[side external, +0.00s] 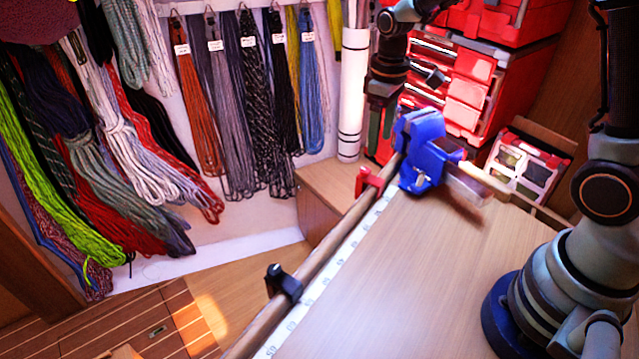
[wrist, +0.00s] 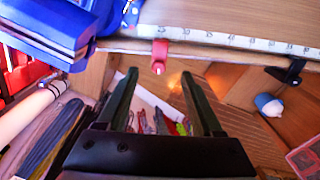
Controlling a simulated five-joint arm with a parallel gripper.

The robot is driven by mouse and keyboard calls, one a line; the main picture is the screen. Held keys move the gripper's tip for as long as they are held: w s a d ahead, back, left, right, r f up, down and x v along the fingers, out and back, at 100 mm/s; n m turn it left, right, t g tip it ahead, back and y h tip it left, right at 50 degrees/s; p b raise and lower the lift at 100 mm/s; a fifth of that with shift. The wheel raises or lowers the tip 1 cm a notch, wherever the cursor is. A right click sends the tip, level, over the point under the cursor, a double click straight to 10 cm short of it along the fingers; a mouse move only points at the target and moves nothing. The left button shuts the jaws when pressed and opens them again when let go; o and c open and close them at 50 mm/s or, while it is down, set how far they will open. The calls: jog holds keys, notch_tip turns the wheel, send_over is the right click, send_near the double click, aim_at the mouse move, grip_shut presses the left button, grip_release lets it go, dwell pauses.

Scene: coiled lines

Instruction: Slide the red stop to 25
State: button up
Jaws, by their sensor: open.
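The red stop (side external: 371,181) sits on the rail at the edge of the wooden board, beside the white scale (side external: 345,243). In the wrist view the red stop (wrist: 159,56) lies just beyond my fingertips, roughly centred between them. My gripper (wrist: 158,76) is open and empty, with the two fingers well apart. In the side view my gripper (side external: 380,140) hangs behind the red stop, close to the blue vise. I see no contact with the stop.
A black stop (side external: 284,283) sits farther along the rail, toward the near end. A blue vise (side external: 422,150) stands on the board close to the red stop. Red drawers (side external: 470,95) stand behind. Coiled ropes (side external: 250,110) hang at left. The rail between the stops looks clear.

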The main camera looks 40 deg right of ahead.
jog(key=shift+r, duration=1.3)
jog(key=s+a+r+m+t, duration=0.1)
jog(key=s+r+m+t, duration=0.2)
jog(key=s+r, duration=0.6)
jog(key=s+t, duration=0.2)
jog(key=shift+s+a+r+m+t, duration=0.2)
jog(key=shift+s+m+t, duration=0.1)
jog(key=shift+s, duration=0.05)
jog(key=shift+c, duration=0.5)
